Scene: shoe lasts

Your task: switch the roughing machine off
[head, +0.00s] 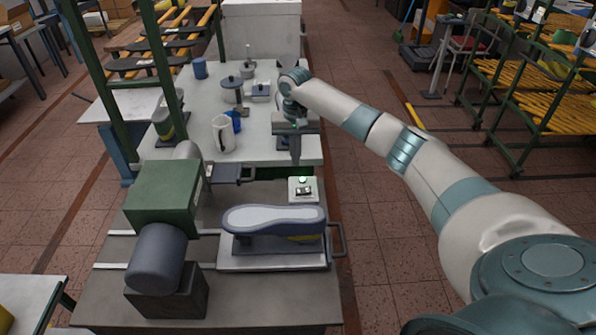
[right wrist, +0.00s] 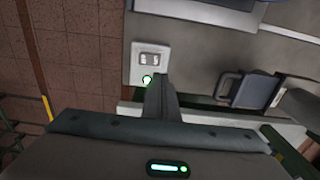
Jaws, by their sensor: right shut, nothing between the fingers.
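The roughing machine has a green housing (head: 163,196) and a dark cylinder on the bench at the left. Its white switch box (head: 303,189) sits near the bench's back right and has a lit green lamp; the box and its two small rockers also show in the right wrist view (right wrist: 151,60). My right gripper (head: 295,160) is shut and empty, pointing down just behind the switch box. In the right wrist view its fingertips (right wrist: 160,80) are beside the green lamp; I cannot tell whether they touch the box. My left gripper is not in view.
A shoe last (head: 274,218) lies sole up on a carriage in front of the switch box. A white table (head: 270,147) behind holds a white jug (head: 222,134), blue cups and small fixtures. A grey handled part (head: 232,173) is left of the switch.

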